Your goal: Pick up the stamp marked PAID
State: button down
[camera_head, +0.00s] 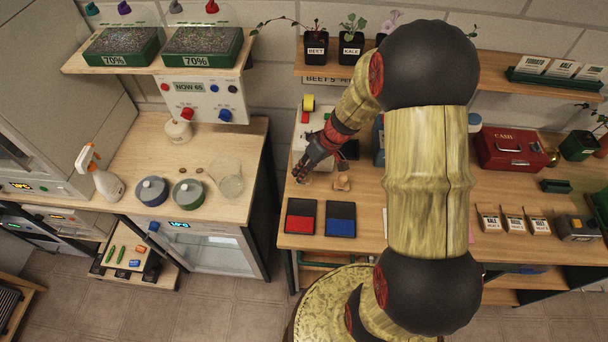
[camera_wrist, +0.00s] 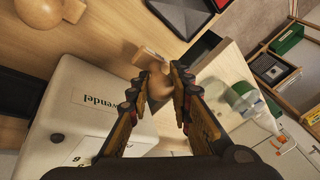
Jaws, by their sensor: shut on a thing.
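My gripper (camera_wrist: 164,88) is shut on a small wooden stamp (camera_wrist: 150,58) in the wrist view. Its fingers close on the rounded handle, and the block end shows just beyond the fingertips. I cannot read a marking on it, so I cannot tell whether it says PAID. A second wooden stamp (camera_wrist: 38,12) with a round knob stands at the upper left, apart from the gripper. It also shows in the head view (camera_head: 342,182), right of my gripper (camera_head: 305,170). Its marking is not readable either. In the head view the held stamp is mostly hidden by the fingers.
Red (camera_head: 300,217) and blue (camera_head: 340,219) ink pads lie in front of the stamps. A pale box lettered "wendel" (camera_wrist: 85,105) stands close to the fingers in the wrist view. A red cash box (camera_head: 512,148) is further right. A gap separates this bench from the left counter (camera_head: 232,150).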

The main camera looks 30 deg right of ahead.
jog(key=s+d+r, duration=0.2)
jog(key=s+r, duration=0.3)
jog(key=s, duration=0.1)
jog(key=s+d+r, duration=0.2)
jog(key=s+r, duration=0.3)
jog(key=s, duration=0.2)
jog(key=shift+d+r+p, duration=0.2)
jog(key=shift+d+p, duration=0.1)
jog(key=shift+p, duration=0.15)
jog(key=shift+s, duration=0.1)
jog(key=c, duration=2.2)
grip_release()
jog(key=c, duration=0.4)
jog(key=shift+a, duration=0.1)
grip_shut()
